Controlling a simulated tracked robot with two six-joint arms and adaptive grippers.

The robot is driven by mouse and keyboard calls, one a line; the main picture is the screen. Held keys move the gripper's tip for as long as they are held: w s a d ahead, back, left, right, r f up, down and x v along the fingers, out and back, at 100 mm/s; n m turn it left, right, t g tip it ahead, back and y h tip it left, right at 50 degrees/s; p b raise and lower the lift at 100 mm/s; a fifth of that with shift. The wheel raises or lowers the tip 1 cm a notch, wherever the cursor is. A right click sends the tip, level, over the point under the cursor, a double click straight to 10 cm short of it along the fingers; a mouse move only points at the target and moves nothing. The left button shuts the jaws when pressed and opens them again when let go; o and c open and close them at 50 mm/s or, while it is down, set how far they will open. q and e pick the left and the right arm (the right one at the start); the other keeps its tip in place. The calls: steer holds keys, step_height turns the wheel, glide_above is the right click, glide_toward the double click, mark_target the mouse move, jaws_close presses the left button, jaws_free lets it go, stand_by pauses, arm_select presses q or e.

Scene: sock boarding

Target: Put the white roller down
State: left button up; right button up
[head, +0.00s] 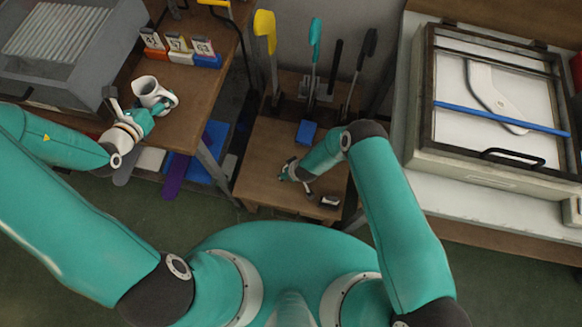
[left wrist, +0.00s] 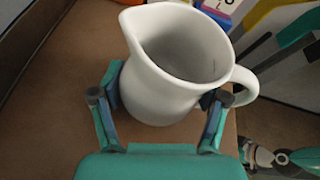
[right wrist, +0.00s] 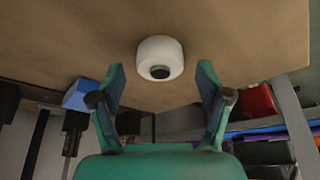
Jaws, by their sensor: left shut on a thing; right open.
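The white roller (right wrist: 160,58), a short white cylinder with a dark round end, shows against the brown tabletop in the right wrist view. My right gripper (right wrist: 160,85) is open. The roller appears just past its fingertips, apart from both fingers. In the head view my right gripper (head: 290,172) is low over the small wooden table (head: 262,180), and the arm partly hides that spot; I cannot make out the roller there. My left gripper (left wrist: 160,100) is shut on a white pitcher (left wrist: 175,65), held upright at the left bench; the pitcher also shows in the head view (head: 148,88).
A small white-and-dark item (head: 330,201) lies near the small table's front edge. A blue block (head: 306,131) and upright tools (head: 314,45) stand at its back. Number cards (head: 178,50) stand on the left bench. A framed white screen (head: 498,95) is on the right.

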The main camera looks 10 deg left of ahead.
steer(key=v, duration=0.8)
steer(key=shift+r, duration=0.35)
steer(key=shift+o, duration=0.4)
steer(key=shift+s+d+r, duration=0.4)
steer(key=shift+d+r, duration=0.05)
steer(key=shift+r, duration=0.3)
steer(key=x, duration=0.6)
steer(key=shift+w+a+f, duration=0.15)
steer(key=shift+f, duration=0.15)
steer(key=shift+x, duration=2.6)
steer(key=shift+w+a+r, duration=0.1)
steer(key=shift+a, duration=0.05)
steer(key=c, duration=1.4)
step_height(320, 180, up, 10)
